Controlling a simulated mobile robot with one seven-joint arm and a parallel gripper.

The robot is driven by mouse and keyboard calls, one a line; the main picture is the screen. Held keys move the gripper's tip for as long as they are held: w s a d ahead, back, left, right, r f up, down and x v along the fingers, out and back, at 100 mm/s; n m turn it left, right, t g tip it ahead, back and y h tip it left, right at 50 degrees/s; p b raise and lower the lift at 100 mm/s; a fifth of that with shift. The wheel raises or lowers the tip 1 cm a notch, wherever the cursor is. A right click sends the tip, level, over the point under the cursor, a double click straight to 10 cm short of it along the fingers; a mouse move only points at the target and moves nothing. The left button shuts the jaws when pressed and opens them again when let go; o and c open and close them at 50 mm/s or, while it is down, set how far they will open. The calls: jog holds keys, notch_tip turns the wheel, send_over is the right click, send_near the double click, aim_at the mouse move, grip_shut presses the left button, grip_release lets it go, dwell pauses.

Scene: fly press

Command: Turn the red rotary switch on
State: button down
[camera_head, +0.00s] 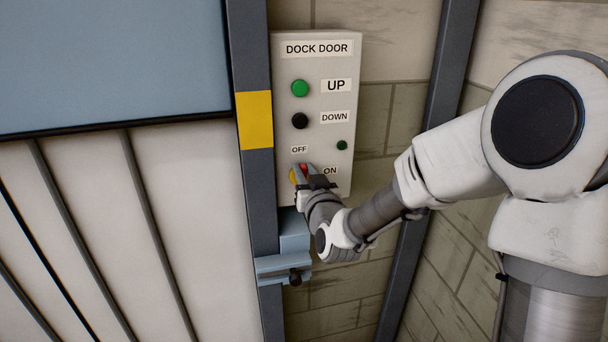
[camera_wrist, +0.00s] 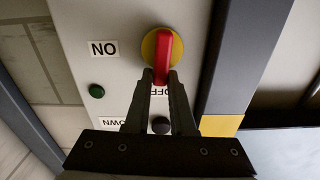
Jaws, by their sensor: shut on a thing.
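The red rotary switch (camera_head: 303,166) is a red bar handle on a yellow round plate, low on the white DOCK DOOR panel (camera_head: 315,65). In the wrist view the red handle (camera_wrist: 163,48) stands nearly upright on its yellow plate (camera_wrist: 148,47), its gripped end towards the OFF label (camera_wrist: 159,92). The ON label (camera_wrist: 104,48) reads upside down there, off to the side of the handle. My gripper (camera_wrist: 161,78) is shut on the handle's end, a finger on each side. In the head view my gripper (camera_head: 304,173) covers much of the switch.
Above the switch are the green UP button (camera_head: 299,88), the black DOWN button (camera_head: 299,121) and a small green lamp (camera_head: 342,145). A grey post with a yellow band (camera_head: 254,120) runs beside the panel. A blue-grey bracket (camera_head: 284,264) juts out below.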

jog(key=shift+w+d+f+m+b, duration=0.15)
jog(key=shift+d+f+m+b, duration=0.3)
jog(key=shift+m+b, duration=1.6)
jog(key=shift+w+d+f+m+b, duration=0.1)
jog(key=shift+d+f+m+b, duration=0.35)
jog(key=shift+m, duration=3.1)
jog(key=shift+w+d+f+m+b, duration=0.15)
jog(key=shift+d+f+m+b, duration=0.3)
jog(key=shift+m+b, duration=1.65)
jog(key=shift+m+p, duration=0.7)
jog(key=shift+m, duration=0.2)
jog(key=c, duration=0.8)
grip_release()
jog(key=shift+f, duration=0.1)
jog(key=shift+o, duration=0.2)
jog(key=shift+s, duration=0.15)
